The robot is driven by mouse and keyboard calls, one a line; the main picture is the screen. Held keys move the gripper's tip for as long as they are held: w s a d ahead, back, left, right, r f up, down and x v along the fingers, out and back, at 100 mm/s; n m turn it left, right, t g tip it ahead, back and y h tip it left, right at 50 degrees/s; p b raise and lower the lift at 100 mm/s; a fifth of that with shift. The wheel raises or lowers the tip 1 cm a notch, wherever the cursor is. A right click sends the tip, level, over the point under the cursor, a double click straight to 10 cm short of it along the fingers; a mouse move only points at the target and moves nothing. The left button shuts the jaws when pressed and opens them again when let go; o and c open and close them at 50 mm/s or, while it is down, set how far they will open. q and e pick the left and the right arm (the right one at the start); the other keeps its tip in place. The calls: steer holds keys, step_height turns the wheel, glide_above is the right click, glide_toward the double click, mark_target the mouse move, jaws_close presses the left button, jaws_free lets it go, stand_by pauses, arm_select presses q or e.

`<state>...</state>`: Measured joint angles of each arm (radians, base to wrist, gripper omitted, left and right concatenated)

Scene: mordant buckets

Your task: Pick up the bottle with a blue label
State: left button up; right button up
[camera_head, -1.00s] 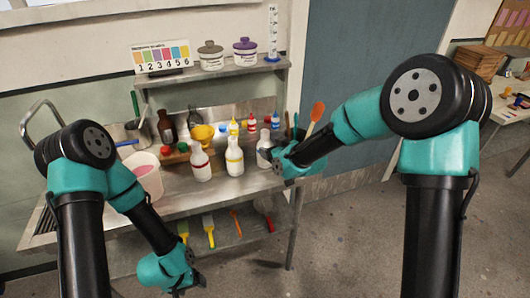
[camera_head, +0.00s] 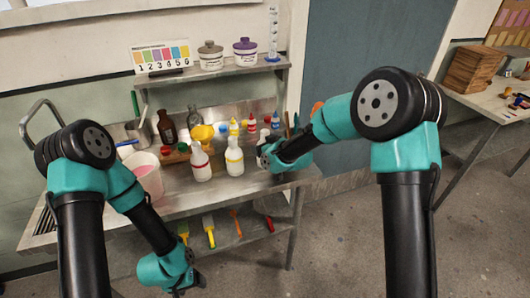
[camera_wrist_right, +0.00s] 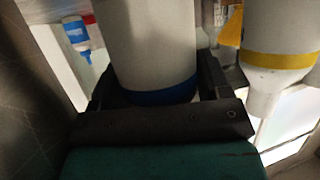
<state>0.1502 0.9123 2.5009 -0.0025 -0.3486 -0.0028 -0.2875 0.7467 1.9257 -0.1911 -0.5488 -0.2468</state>
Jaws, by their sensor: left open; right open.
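The white bottle with a blue band (camera_wrist_right: 150,45) stands between the two dark fingers of my right gripper (camera_wrist_right: 156,88) in the right wrist view. The fingers are open, one on each side of it, and its blue band is low between them. I cannot tell whether they touch it. In the head view only the top of this bottle (camera_head: 264,138) shows; my right gripper (camera_head: 263,157) hides the rest, at the right end of the metal table. My left gripper (camera_head: 187,284) is open and empty, low in front of the table.
A white bottle with a yellow band (camera_head: 234,160) stands just left of my right gripper, and a red-banded one (camera_head: 200,163) farther left. Small paint bottles (camera_head: 251,124) stand behind. A pink-filled bucket (camera_head: 147,178) is at left. The table (camera_head: 215,192) is clear at its front.

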steer(key=shift+c, duration=0.4)
steer(key=c, duration=0.6)
steer(key=shift+r, duration=0.15)
steer(key=shift+c, duration=0.2)
steer(key=shift+r, duration=0.6)
steer(key=s+d, duration=0.4)
steer(key=s, duration=0.3)
steer(key=s+d, duration=0.5)
steer(key=s, duration=0.3)
steer(key=shift+d, duration=0.3)
steer(key=shift+s, duration=0.1)
